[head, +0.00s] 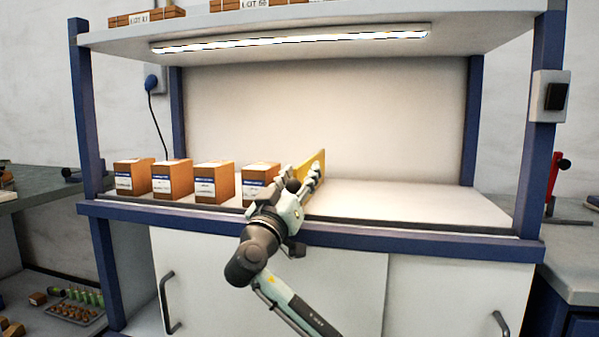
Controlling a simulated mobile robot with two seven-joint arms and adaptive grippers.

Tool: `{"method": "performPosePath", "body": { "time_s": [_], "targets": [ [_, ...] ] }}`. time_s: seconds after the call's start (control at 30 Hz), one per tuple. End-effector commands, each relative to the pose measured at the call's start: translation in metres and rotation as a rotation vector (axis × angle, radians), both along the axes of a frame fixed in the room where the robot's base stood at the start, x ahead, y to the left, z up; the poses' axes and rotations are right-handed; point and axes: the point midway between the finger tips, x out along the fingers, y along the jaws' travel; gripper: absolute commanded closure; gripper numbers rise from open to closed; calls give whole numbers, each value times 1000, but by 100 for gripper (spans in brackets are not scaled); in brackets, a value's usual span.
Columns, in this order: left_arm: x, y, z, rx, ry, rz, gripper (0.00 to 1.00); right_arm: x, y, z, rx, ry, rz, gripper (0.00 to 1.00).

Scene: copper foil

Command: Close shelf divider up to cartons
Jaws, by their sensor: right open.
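Several brown cartons with white and blue labels stand in a row on the left half of the shelf; the leftmost is a carton (132,177) and the rightmost is a carton (258,177). The yellow shelf divider (319,166) stands upright to the right of the rightmost carton, apart from it. My right gripper (301,178) is open at the divider's near end, between me and part of it. I cannot tell whether its fingers straddle or touch the divider. My left gripper is not in view.
The shelf (410,205) is clear to the right of the divider. A lit upper shelf (320,42) hangs above, between blue posts (539,120). Side benches stand at left (40,192) and right (575,262).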

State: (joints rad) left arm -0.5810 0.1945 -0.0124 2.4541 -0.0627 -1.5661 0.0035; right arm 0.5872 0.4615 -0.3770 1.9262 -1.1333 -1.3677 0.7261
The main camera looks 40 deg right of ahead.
Motion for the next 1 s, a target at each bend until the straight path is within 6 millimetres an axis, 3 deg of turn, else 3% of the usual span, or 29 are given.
{"method": "performPosePath", "body": {
  "time_s": [0.27, 0.63, 1.0],
  "targets": [
    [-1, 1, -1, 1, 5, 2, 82, 1, -2, 1, 0, 0, 0, 56],
    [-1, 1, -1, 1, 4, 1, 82, 1, -2, 1, 0, 0, 0, 100],
    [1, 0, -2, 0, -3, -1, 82, 2, -1, 0, 1, 0, 0, 100]
  ]
}}
